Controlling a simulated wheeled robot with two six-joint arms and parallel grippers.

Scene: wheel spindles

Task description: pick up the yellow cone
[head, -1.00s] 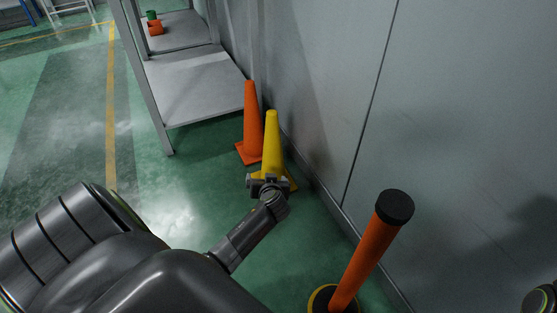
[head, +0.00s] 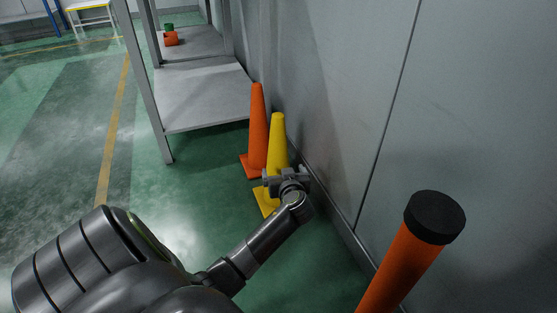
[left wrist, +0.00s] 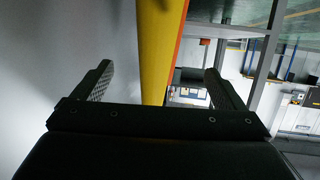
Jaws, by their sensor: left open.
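The yellow cone (head: 279,140) stands upright on the green floor beside the wall, with part of its base showing at the lower left. My left gripper (head: 286,177) is in front of the cone's lower part and hides some of it. In the left wrist view the yellow cone (left wrist: 153,50) runs down between the two spread fingers of my left gripper (left wrist: 154,83). The gripper is open, with a gap on each side of the cone. I cannot tell how deep the cone is between the fingers. My right gripper is not in view.
An orange cone (head: 258,130) stands close behind and left of the yellow one. A grey shelf (head: 200,95) stands behind them. The grey wall (head: 345,90) is close on the right. An orange post with a black cap (head: 435,215) stands at front right. The floor at left is clear.

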